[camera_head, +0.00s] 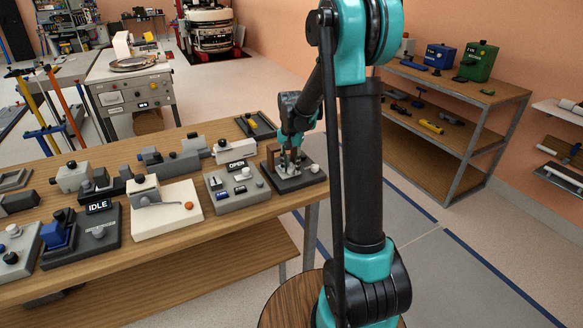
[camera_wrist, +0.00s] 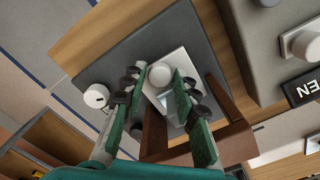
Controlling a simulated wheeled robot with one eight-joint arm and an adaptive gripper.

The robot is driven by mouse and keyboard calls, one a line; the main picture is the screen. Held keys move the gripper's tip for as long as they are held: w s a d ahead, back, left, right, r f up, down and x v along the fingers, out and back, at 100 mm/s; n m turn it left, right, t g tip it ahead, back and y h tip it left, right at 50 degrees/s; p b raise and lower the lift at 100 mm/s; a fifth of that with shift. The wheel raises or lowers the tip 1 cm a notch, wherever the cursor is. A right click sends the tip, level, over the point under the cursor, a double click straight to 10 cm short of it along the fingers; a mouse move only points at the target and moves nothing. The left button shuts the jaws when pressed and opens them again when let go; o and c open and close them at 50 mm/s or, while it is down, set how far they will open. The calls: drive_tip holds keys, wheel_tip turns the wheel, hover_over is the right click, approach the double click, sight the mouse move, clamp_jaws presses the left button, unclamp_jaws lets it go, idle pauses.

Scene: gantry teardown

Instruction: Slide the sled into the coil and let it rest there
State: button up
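The sled appears to be the pale flat plate (camera_wrist: 170,103) with a round white knob (camera_wrist: 160,74), in the wrist view. The coil appears to be the reddish-brown frame (camera_wrist: 232,140) on a dark base (camera_wrist: 130,50); the plate's lower part is between its sides. I cannot tell whether the plate touches the base. My gripper (camera_wrist: 160,76) has a green-padded finger against each side of the knob and looks shut on it. In the head view, my gripper (camera_head: 291,158) is over the dark base (camera_head: 297,180); the fingers hide most of the plate there.
A white round knob (camera_wrist: 97,96) stands on the same base, beside the fingers. A grey unit with an OPEN display (camera_head: 236,165) stands close to its left on the wooden bench (camera_head: 160,238). Several other devices crowd the bench further left. The floor lies beyond the bench's right end.

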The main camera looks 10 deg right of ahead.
sight(291, 169)
drive_tip(key=shift+o, duration=1.1)
drive_tip(key=shift+r, duration=0.1)
wheel_tip(291, 169, up, 12)
